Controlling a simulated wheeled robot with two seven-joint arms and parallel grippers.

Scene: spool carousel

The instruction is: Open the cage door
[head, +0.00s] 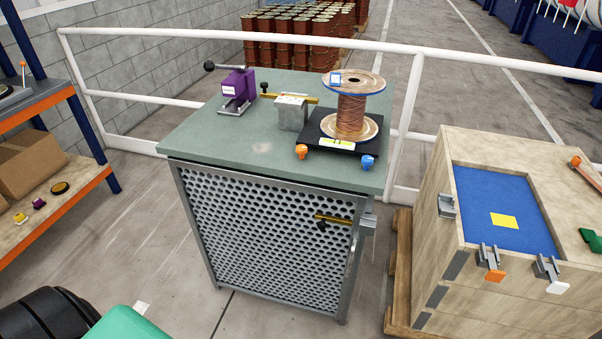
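The cage door (262,245) is the perforated metal front of a cabinet with a green top (225,145). It looks shut in its grey frame. A brass bar latch (335,219) with a black knob (321,226) lies across the door's upper right edge. Its right end reaches a grey bracket (369,223) on the cabinet's right side. What is behind the mesh cannot be made out. Neither of my grippers is in view.
On the cabinet top are a copper-wire spool (352,105) on a black base, a grey block (292,111) and a purple clamp (237,88). A wooden crate (460,270) stands close at right, a shelf (45,220) at left. Bare floor (165,245) lies between shelf and cabinet.

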